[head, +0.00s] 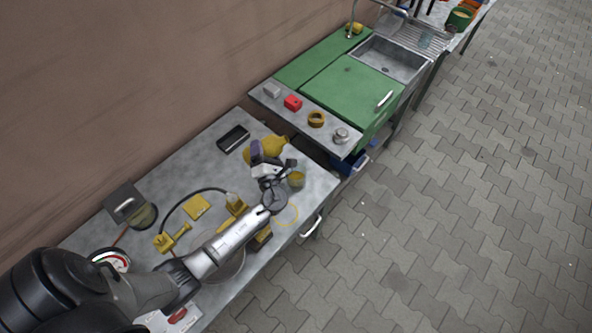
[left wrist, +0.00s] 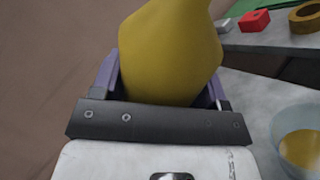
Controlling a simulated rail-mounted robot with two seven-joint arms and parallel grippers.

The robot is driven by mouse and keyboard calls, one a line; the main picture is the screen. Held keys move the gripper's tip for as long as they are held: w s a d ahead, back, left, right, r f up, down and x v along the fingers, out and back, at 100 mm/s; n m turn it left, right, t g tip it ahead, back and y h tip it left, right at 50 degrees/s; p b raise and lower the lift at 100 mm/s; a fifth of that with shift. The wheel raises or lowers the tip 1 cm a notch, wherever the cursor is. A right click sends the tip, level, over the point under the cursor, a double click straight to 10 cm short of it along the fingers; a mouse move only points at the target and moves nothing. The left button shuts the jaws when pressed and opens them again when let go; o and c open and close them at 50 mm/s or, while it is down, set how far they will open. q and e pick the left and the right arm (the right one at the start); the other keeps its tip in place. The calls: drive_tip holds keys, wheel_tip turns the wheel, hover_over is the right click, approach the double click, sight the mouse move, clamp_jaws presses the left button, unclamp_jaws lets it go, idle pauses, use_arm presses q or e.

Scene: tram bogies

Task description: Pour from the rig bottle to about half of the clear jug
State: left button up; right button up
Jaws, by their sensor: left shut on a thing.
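The yellow rig bottle (head: 270,148) is between the purple fingers of my left gripper (head: 258,154), which is shut on it. In the left wrist view the bottle (left wrist: 170,52) fills the space between the fingers, its narrower end away from the camera. In the head view that end points up and right. The clear jug (head: 297,180) stands on the grey bench, just below and right of the bottle, with yellow contents low inside. The jug also shows at the right edge of the left wrist view (left wrist: 293,155). I see no stream between them. My right gripper is not in view.
A black tray (head: 233,138) lies behind the bottle on the bench. Yellow fittings (head: 172,238) and a dark hose lie left of my arm. A higher shelf holds a red block (head: 293,103) and a brass ring (head: 316,119). A green sink unit (head: 350,90) stands beyond.

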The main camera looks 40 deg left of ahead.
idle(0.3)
use_arm(q)
drive_tip(key=shift+m, duration=0.5)
idle(0.4)
drive_tip(key=shift+s+a+m, duration=0.1)
drive_tip(key=shift+s+m, duration=0.05)
drive_tip(key=shift+m, duration=0.15)
idle(0.3)
drive_tip(key=shift+a+f+m+t, duration=0.1)
drive_tip(key=shift+m+t, duration=0.2)
idle(0.5)
drive_tip(key=shift+m, duration=0.4)
idle(0.4)
drive_tip(key=shift+s+m, duration=0.1)
drive_tip(key=shift+m, duration=0.2)
idle(0.5)
drive_tip(key=shift+f+m+t+h, duration=0.1)
drive_tip(key=shift+m+t+h, duration=0.2)
drive_tip(key=shift+t, duration=0.1)
idle(0.3)
drive_tip(key=shift+a, duration=0.15)
drive_tip(key=shift+r+m+p, duration=0.2)
drive_tip(key=shift+m+p, duration=0.2)
drive_tip(key=shift+m, duration=0.1)
idle(0.4)
